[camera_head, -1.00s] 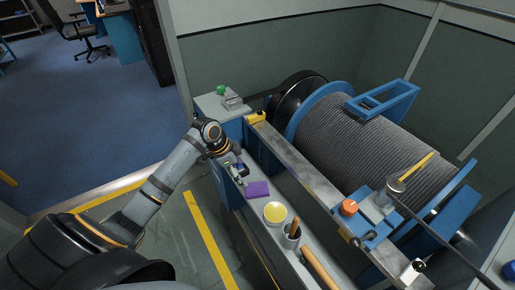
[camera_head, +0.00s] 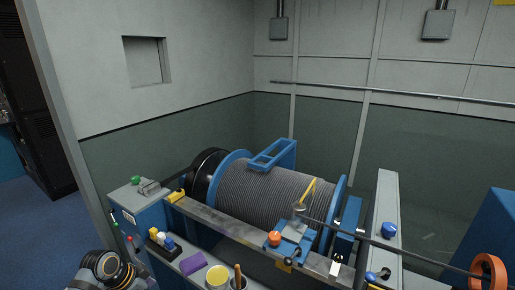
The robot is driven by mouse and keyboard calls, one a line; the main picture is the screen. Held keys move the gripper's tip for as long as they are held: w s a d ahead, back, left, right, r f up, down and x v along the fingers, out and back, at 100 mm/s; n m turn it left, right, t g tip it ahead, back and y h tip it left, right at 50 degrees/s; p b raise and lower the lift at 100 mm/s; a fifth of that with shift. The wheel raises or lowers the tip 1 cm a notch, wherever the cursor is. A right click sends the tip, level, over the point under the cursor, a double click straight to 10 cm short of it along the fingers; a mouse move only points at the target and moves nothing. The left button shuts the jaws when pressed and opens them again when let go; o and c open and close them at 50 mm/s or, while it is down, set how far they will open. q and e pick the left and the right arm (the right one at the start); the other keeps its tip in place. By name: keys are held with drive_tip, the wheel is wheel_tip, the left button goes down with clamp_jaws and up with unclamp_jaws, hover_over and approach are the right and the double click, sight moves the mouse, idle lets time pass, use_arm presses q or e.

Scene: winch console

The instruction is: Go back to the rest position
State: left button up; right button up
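Part of my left arm (camera_head: 105,268) shows at the bottom left corner. Its gripper fingers cannot be made out. My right arm and gripper are not in view. The winch drum (camera_head: 270,195), wound with grey cable, stands in the middle with a blue frame (camera_head: 272,155) over it. A narrow ledge in front of it holds a purple block (camera_head: 193,263), a yellow-topped round tin (camera_head: 217,276) and a cup with a brown handle (camera_head: 238,278).
A console box with a green knob (camera_head: 135,181) stands left of the drum. An orange knob (camera_head: 274,238) and a yellow-handled lever (camera_head: 308,190) sit at its front. An orange handwheel (camera_head: 488,272) is at the lower right. Blue floor lies open at the left.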

use_arm(q)
wheel_tip(320, 180, down, 11)
drive_tip(key=a+n+y, duration=0.1)
drive_tip(key=a+n, duration=0.2)
drive_tip(key=n, duration=0.1)
drive_tip(key=s+a+f+n+y, duration=0.1)
drive_tip(key=s+f+n, duration=0.1)
drive_tip(key=s+f, duration=0.55)
drive_tip(key=s+a+f+n+y, duration=0.15)
drive_tip(key=s+f, duration=0.25)
drive_tip(key=f, duration=0.7)
drive_tip(key=s+d+f, duration=0.2)
drive_tip(key=s+f, duration=0.2)
drive_tip(key=s, duration=0.5)
drive_tip(key=s+d+f+n+g, duration=0.1)
drive_tip(key=s+d+f, duration=0.2)
drive_tip(key=s, duration=0.5)
drive_tip(key=s+d+f, duration=0.2)
drive_tip(key=s+f, duration=0.4)
drive_tip(key=s, duration=0.3)
drive_tip(key=shift+s+d+g+y+p, duration=0.35)
drive_tip(key=shift+d+g+p, duration=0.05)
drive_tip(key=shift+p, duration=0.05)
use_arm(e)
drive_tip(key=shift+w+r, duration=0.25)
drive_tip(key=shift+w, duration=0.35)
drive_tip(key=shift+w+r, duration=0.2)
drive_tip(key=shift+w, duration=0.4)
